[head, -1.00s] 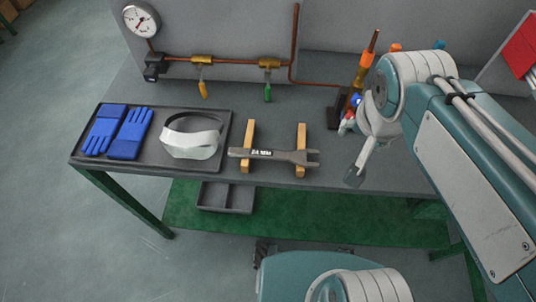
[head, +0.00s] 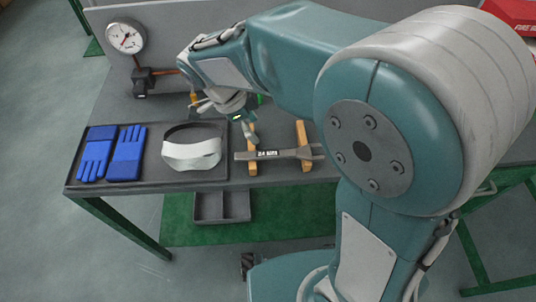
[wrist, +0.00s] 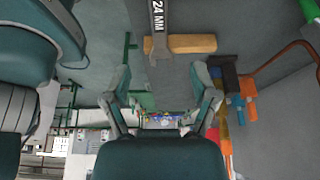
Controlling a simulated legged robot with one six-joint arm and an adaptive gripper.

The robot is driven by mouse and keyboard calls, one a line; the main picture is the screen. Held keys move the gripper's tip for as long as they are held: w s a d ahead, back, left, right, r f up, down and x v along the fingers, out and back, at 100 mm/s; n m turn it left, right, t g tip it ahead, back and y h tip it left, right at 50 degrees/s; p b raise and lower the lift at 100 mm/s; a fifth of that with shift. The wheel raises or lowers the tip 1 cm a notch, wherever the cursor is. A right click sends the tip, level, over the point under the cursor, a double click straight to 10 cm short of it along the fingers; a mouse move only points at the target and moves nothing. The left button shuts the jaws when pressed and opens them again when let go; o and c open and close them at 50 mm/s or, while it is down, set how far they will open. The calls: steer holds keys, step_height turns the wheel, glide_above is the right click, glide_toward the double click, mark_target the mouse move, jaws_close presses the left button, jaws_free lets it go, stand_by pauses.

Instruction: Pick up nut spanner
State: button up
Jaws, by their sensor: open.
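The grey nut spanner (head: 283,154), labelled 24 MM, lies flat across two wooden blocks near the table's front edge. The left block (head: 252,165) and right block (head: 305,161) hold it off the tabletop. My gripper (head: 231,119) is above the table, behind and left of the spanner's label, and holds nothing. In the wrist view, my gripper (wrist: 160,75) has its two fingers spread wide. There the spanner (wrist: 158,30) runs in from the top, across a wooden block (wrist: 192,44), ahead of the fingertips and roughly centred between them. No contact shows.
A dark tray (head: 72,180) with blue gloves (head: 112,153) and a white visor (head: 190,152) lies left of the spanner. A gauge (head: 126,35) and piping stand behind. My arm hides the table's right side. A bin (head: 222,207) hangs below the front edge.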

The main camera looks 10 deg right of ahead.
glide_above(276, 152)
steer(key=a, duration=0.2)
step_height(276, 152, down, 4)
steer(key=shift+d+f, duration=0.1)
steer(key=shift+d, duration=0.05)
steer(key=shift+f, duration=0.65)
steer(key=x, duration=0.4)
steer(key=shift+a+f, duration=0.2)
steer(key=shift+a, duration=0.15)
steer(key=shift+d+f, duration=0.1)
steer(key=shift+d, duration=0.4)
steer(key=shift+a, duration=0.15)
steer(key=shift+a+f, duration=0.1)
steer(key=shift+a, duration=0.15)
steer(key=shift+f, duration=0.1)
steer(key=shift+d, duration=0.25)
